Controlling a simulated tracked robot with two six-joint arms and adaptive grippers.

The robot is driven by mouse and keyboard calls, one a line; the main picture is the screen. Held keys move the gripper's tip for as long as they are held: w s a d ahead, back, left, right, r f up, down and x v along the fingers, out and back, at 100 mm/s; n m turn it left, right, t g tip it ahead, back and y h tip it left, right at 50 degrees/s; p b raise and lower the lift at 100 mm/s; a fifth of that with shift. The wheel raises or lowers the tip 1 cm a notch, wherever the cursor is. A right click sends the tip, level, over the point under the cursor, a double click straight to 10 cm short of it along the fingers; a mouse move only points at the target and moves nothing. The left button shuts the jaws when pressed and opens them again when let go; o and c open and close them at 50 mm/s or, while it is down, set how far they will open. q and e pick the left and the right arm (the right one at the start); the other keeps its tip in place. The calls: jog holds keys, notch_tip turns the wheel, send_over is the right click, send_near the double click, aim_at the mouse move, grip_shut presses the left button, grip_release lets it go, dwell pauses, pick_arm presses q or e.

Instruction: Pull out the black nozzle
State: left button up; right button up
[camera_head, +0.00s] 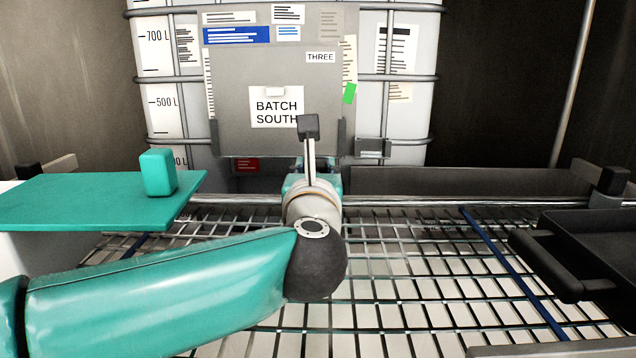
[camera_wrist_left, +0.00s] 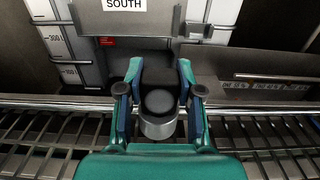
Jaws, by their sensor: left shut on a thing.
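The black nozzle (camera_wrist_left: 160,102) shows in the left wrist view as a dark round end above a silver-grey collar (camera_wrist_left: 158,126). My left gripper (camera_wrist_left: 159,75) is shut on it, with one teal finger on each side. In the head view my left gripper (camera_head: 313,182) is in front of the tank, at the far edge of the grating. My own wrist hides most of the fingers and the nozzle there. My right gripper is in neither view.
A caged white tank (camera_head: 165,100) with a grey label plate (camera_head: 235,100) stands behind. A teal shelf (camera_head: 80,200) bearing a teal block (camera_head: 158,172) is at left. A dark tray (camera_head: 595,232) is at right. Open metal grating (camera_head: 420,270) spreads below.

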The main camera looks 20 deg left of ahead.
pick_arm(q)
jog(key=shift+r, duration=0.1)
jog(key=shift+r+p, duration=2.05)
jog(key=shift+r, duration=0.85)
jog(key=shift+s, duration=0.1)
